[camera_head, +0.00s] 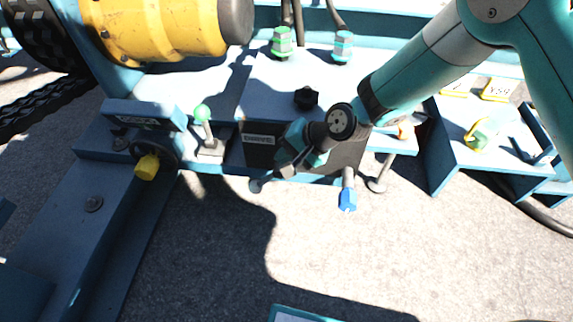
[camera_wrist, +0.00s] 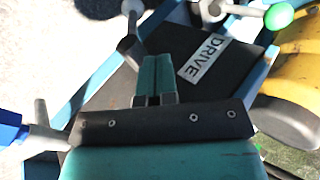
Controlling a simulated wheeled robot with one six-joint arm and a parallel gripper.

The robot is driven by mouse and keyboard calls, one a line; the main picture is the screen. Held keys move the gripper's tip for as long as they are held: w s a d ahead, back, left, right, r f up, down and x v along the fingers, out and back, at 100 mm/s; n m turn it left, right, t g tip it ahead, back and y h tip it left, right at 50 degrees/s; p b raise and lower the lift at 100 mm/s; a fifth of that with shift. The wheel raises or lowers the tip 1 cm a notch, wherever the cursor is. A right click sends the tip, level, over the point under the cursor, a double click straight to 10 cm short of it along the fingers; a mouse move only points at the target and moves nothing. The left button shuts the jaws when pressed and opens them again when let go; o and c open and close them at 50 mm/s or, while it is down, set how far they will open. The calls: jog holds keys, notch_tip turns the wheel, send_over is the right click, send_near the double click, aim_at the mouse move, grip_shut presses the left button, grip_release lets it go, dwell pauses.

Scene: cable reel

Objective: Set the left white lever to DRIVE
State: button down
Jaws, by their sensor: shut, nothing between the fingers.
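The left white lever (camera_head: 256,185) sticks out from the lower left of the dark panel in the head view, its pale knob low and near the ground. In the wrist view its white knob (camera_wrist: 132,6) and grey shaft show just beyond the fingertips. The white DRIVE label (camera_head: 259,138) is on the panel's upper left; it reads clearly in the wrist view (camera_wrist: 204,60), beside the fingers. My gripper (camera_head: 284,168) is shut and empty in front of the panel, its tips (camera_wrist: 155,58) close to the lever's shaft. I cannot tell whether they touch it.
A second pale-knobbed lever (camera_head: 379,185) and a blue-knobbed lever (camera_head: 347,200) stand to the right. A green-knobbed lever (camera_head: 203,114) stands left of the panel. A yellow drum (camera_head: 155,28) is at the upper left.

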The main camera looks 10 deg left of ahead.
notch_tip(320, 180, up, 3)
jog(key=shift+d+r+p, duration=0.1)
jog(key=shift+r+p, duration=0.05)
jog(key=shift+p, duration=0.3)
jog(key=s+d+r+n+h+p, duration=0.1)
jog(key=s+d+r+n, duration=0.1)
jog(key=d+r, duration=0.55)
jog(key=s+d+r+n+h, duration=0.15)
jog(key=d+r, duration=0.35)
jog(key=r, duration=0.5)
jog(key=s+d+r+n+h+p, duration=0.1)
jog(key=s+d+r+n, duration=0.25)
jog(key=s+d, duration=0.4)
jog(key=s+d+r+n+h+p, duration=0.1)
jog(key=s+d+r+n, duration=0.1)
jog(key=s+d+r, duration=0.45)
notch_tip(320, 180, up, 37)
jog(key=p, duration=3.7)
jog(key=shift+s+m+p, duration=0.3)
jog(key=shift+s, duration=0.1)
